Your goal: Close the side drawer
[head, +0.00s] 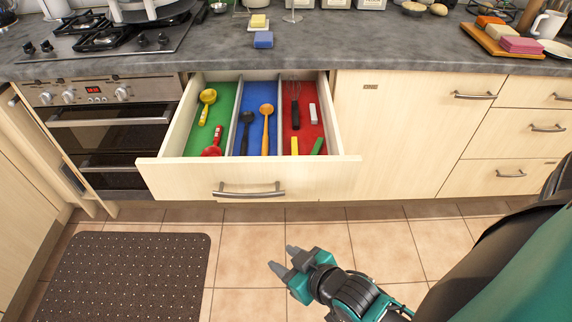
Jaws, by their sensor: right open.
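A pale wooden drawer (300,180) below the counter is pulled out. Its inside has green, blue and red compartments. It holds a yellow ladle (207,97), a red utensil, a black and an orange spoon, a whisk and other small things. A dark metal handle (248,190) is on its front. My right gripper (283,259) is open and empty, lower in the picture than the drawer front and apart from it. My left gripper is not in view.
A narrow pale panel (45,140) with a dark handle stands out at the left, by the oven (110,135). The closed drawers (515,150) are at the right. A dark mat (125,275) lies on the tiled floor. The tiles before the open drawer are clear.

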